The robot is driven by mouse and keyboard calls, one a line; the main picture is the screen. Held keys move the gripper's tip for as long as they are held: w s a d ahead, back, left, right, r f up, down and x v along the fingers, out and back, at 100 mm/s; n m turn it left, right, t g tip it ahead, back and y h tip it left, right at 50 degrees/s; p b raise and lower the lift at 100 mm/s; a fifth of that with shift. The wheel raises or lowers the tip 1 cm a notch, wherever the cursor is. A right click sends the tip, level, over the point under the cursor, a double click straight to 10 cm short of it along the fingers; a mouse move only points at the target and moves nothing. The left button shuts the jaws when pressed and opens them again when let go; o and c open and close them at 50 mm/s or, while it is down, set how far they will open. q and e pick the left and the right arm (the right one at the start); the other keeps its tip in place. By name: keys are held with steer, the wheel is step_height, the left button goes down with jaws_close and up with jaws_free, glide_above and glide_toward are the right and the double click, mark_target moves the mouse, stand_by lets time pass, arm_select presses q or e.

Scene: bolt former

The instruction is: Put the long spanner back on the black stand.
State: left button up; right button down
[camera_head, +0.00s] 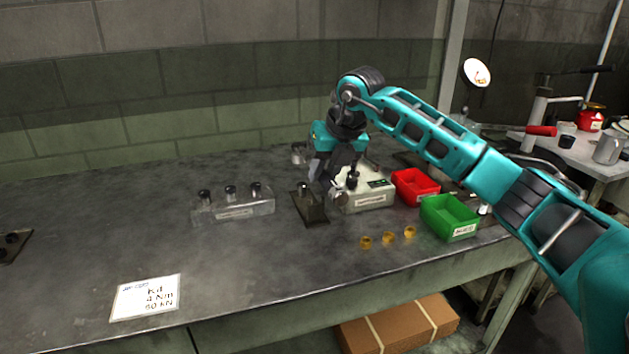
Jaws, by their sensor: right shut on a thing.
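My right gripper (325,176) is over the middle of the bench, pointing down. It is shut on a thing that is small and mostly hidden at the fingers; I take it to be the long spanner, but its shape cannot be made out. A dark plate with a short upright piece, which looks like the black stand (313,211), lies just below and left of the gripper. Whether the held thing touches it, I cannot tell. My left gripper is not in view.
A pale labelled block (370,201) stands close right of the plate. A clear holder (233,212) with dark-topped pieces is left. Red (415,188) and green (449,219) bins and several brass pieces (388,238) are right. A paper label (146,297) lies front left.

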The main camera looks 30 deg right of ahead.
steer(key=shift+w, duration=0.15)
step_height(320, 180, down, 3)
steer(key=b, duration=0.2)
steer(key=shift+b, duration=0.35)
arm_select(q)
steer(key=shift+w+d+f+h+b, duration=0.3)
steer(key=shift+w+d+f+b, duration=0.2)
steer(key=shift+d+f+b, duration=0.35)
arm_select(e)
steer(key=shift+f, duration=0.8)
arm_select(q)
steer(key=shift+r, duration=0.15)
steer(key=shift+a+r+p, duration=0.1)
steer(key=shift+p, duration=0.2)
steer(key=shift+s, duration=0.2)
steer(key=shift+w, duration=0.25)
arm_select(e)
steer(key=shift+f, duration=0.15)
